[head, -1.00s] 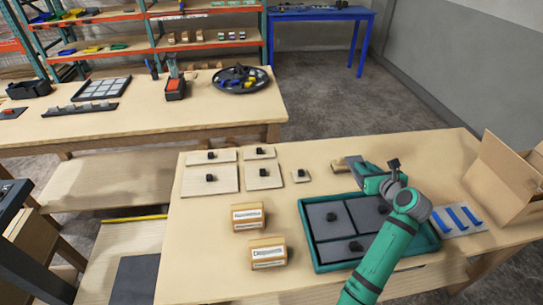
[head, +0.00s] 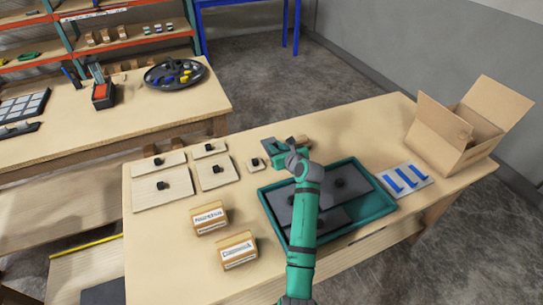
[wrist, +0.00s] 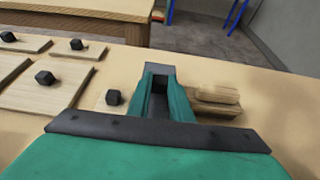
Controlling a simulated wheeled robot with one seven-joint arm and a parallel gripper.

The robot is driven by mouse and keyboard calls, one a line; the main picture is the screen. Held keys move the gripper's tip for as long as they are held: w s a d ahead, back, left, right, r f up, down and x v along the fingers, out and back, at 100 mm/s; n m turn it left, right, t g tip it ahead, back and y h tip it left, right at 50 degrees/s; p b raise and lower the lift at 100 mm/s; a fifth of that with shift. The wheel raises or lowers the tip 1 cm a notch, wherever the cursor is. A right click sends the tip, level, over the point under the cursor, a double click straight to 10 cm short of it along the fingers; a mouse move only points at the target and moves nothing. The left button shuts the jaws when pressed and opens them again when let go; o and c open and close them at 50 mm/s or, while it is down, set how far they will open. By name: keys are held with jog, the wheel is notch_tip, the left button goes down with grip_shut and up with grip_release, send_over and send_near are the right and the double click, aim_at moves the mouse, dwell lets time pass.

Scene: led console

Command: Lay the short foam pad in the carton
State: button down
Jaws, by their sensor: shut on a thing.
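The carton (head: 447,143) is an open cardboard box with raised flaps at the table's right end. My gripper (head: 290,148) is beyond the far left edge of the teal tray (head: 381,208), well left of the carton. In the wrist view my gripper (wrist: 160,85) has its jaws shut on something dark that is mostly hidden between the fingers. I cannot tell whether it is the short foam pad. Dark grey pads (head: 357,188) with black knobs lie in the tray, partly hidden by my arm. None can be singled out as the short one.
Several pale boards (head: 150,195) with black knobs lie left of the gripper. A small wooden-looking stack (wrist: 215,98) lies just right of the fingers. Two labelled boxes (head: 238,250) stand nearer. A white panel with blue strips (head: 420,176) lies between tray and carton.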

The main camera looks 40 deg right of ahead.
jog(key=shift+w+a+f, duration=0.25)
jog(key=shift+w+f, duration=0.15)
jog(key=shift+f, duration=0.2)
jog(key=shift+w+a+f, duration=0.15)
jog(key=shift+w+f, duration=0.05)
jog(key=shift+f, duration=0.85)
jog(key=shift+w+a+f, duration=0.1)
jog(key=shift+w+f, duration=0.05)
jog(key=shift+f, duration=0.85)
jog(key=shift+f, duration=0.1)
jog(key=c, duration=1.6)
grip_release()
